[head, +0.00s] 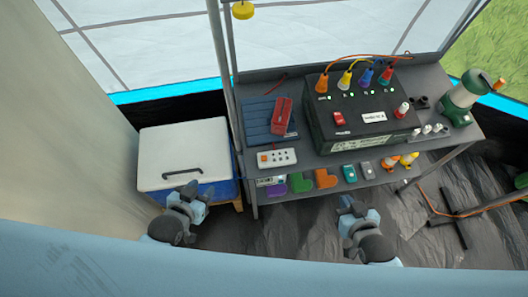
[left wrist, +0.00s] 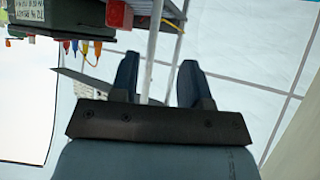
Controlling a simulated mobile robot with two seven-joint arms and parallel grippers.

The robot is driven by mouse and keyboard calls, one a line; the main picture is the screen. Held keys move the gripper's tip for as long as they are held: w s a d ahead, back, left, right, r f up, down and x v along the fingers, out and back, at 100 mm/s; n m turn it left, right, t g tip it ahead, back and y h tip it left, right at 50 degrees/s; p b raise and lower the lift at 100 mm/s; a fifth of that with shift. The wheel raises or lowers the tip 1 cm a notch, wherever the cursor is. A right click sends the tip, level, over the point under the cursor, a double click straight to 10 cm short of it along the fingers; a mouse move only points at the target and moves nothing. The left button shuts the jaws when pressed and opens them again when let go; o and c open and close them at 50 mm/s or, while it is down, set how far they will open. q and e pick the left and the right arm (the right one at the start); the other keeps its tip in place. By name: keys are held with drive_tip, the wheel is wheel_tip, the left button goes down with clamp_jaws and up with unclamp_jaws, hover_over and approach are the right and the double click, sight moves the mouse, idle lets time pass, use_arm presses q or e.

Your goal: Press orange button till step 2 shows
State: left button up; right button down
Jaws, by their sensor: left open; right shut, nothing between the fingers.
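A white box (head: 285,157) with a small orange button (head: 263,158) at its left end lies on the grey bench near its front left edge. A small display panel (head: 270,181) sits on the shelf below; its text is too small to read. My left gripper (head: 187,190) is open and empty in front of the cooler, left of and lower in the picture than the button, apart from it. Its open fingers (left wrist: 158,78) show in the left wrist view. My right gripper (head: 357,208) is shut and empty in front of the bench, right of the button.
A blue cooler with a white lid (head: 182,155) stands left of the grey bench (head: 440,120). A black power box (head: 365,115) with coloured plugs stands on it. A red tool (head: 281,115) lies on a blue panel (head: 262,122). A grey pole (head: 220,60) rises at the bench's left.

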use_arm(q)
clamp_jaws()
idle(1.7)
